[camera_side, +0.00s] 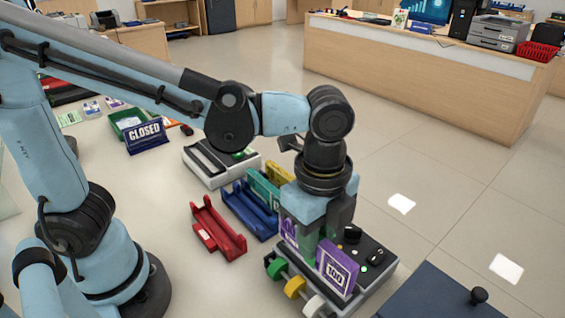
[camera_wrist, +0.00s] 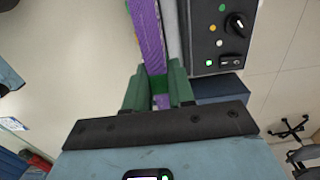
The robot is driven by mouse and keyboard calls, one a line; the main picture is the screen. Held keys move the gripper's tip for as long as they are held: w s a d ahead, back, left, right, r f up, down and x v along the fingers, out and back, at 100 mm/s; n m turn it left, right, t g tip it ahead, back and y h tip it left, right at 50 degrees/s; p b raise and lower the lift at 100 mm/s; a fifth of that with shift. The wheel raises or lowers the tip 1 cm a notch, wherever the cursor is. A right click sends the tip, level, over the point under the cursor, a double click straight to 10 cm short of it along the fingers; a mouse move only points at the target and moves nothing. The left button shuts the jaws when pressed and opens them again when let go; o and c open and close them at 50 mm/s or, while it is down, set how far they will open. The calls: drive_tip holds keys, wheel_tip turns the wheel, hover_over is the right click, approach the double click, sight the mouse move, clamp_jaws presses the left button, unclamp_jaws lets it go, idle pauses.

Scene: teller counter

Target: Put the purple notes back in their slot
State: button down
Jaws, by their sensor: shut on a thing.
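The purple notes (camera_side: 338,270) are a flat upright bundle with a white-framed "100" on the face. My gripper (camera_side: 306,247) points down and is shut on them, its green finger crossing the face in the side view. In the wrist view the purple notes (camera_wrist: 149,38) run up from between the two green fingers of my gripper (camera_wrist: 160,85). The bundle is beside the grey control box (camera_side: 376,262); whether its lower edge touches anything is unclear. I cannot pick out a purple slot with certainty.
Left of my gripper lie a red tray (camera_side: 218,230) that looks empty and a blue tray (camera_side: 248,212). Teal notes (camera_side: 263,188) and yellow notes (camera_side: 279,172) stand nearby. Green, yellow (camera_side: 294,288) and white knobs line the control box's front. A dark lidded box (camera_side: 440,295) is at right.

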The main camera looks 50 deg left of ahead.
drive_tip(key=s+d+r, duration=0.4)
drive_tip(key=s+r, duration=0.1)
drive_tip(key=s, duration=0.3)
drive_tip(key=w+a, duration=0.3)
drive_tip(key=w+a+f, duration=0.1)
drive_tip(key=w+a, duration=0.1)
drive_tip(key=a, duration=0.2)
drive_tip(key=w+a+f, duration=0.1)
drive_tip(key=w+a, duration=0.2)
drive_tip(key=a, duration=0.1)
drive_tip(key=shift+w+a+f, duration=0.15)
drive_tip(key=shift+w+f, duration=0.05)
drive_tip(key=shift+w, duration=0.1)
drive_tip(key=a+f, duration=0.3)
drive_tip(key=a, duration=0.4)
drive_tip(key=w+a+f, duration=0.1)
drive_tip(key=a+f, duration=0.3)
drive_tip(key=a, duration=0.4)
drive_tip(key=shift+w+a, duration=0.2)
drive_tip(key=shift+w, duration=0.1)
drive_tip(key=shift+f, duration=0.1)
drive_tip(key=shift+f, duration=2.1)
